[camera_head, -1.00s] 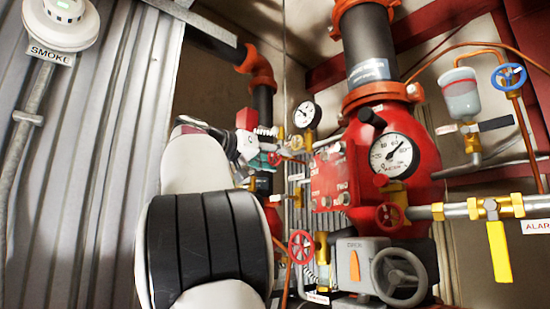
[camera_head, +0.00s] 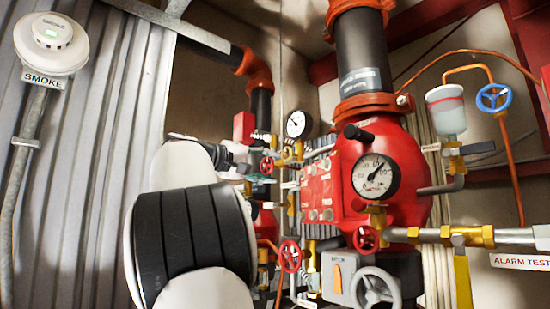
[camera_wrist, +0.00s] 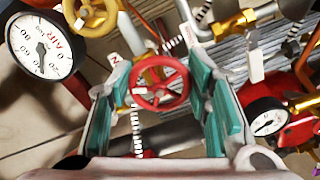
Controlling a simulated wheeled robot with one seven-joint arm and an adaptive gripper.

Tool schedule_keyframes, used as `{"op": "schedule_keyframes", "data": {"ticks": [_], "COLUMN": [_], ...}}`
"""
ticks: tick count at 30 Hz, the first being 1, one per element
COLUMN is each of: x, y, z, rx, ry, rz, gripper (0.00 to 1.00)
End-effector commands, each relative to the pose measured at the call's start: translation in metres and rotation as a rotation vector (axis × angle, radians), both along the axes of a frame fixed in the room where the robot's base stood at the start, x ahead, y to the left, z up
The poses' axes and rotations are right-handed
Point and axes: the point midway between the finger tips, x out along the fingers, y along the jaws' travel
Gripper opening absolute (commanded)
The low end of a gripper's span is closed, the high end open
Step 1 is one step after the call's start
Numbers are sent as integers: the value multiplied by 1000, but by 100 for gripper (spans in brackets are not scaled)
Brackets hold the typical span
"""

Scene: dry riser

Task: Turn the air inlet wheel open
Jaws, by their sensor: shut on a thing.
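The air inlet wheel is a small red spoked handwheel (camera_wrist: 160,84) on a brass valve, in the middle of the wrist view. In the head view a small red wheel (camera_head: 266,166) shows by the end of my arm. My gripper (camera_wrist: 158,76) has a teal-padded finger on each side of the wheel and is shut on it. In the head view my white and black arm hides much of the gripper. A gauge marked AIR (camera_wrist: 42,45) is at the upper left in the wrist view.
A large red valve body (camera_head: 408,150) with a gauge (camera_head: 376,176) stands right of my arm. Other red wheels (camera_head: 290,256), a grey wheel (camera_head: 376,289) and a blue wheel (camera_head: 493,98) are near. Brass fittings and pipes crowd the gripper. A corrugated wall (camera_head: 100,160) is left.

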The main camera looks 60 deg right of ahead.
Motion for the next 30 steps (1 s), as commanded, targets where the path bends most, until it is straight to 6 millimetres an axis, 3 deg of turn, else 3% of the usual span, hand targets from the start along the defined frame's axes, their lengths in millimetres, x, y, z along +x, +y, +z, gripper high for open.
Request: {"op": "schedule_keyframes", "data": {"ticks": [30], "x": [0], "y": [0], "z": [4], "rx": [289], "ry": [917], "rz": [0], "gripper": [17]}}
